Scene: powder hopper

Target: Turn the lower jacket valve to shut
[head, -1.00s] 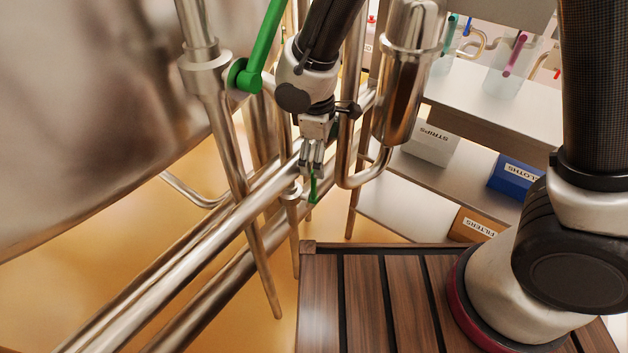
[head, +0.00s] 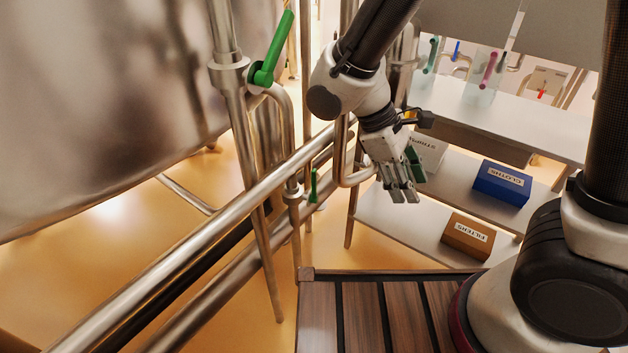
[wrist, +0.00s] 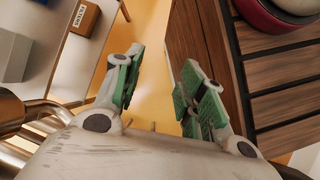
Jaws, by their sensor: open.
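The handle stands roughly upright in the picture, about in line with that pipe. An upper valve has a larger green handle (head: 272,50), tilted up to the right, near the tank. My gripper (head: 403,196) is right of the lower handle and apart from it, pointing down. In the wrist view, my gripper (wrist: 158,88) has its two green-padded fingers spread wide with nothing between them. I cannot make out the lower handle in the wrist view.
Long steel rails (head: 215,225) run diagonally in front of the valve pipes. A bent pipe (head: 352,178) lies between the lower handle and my gripper. A shelf unit (head: 385,215) at right holds a blue box (head: 502,183) and a brown box (head: 468,236). A large tank (head: 100,100) fills the left.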

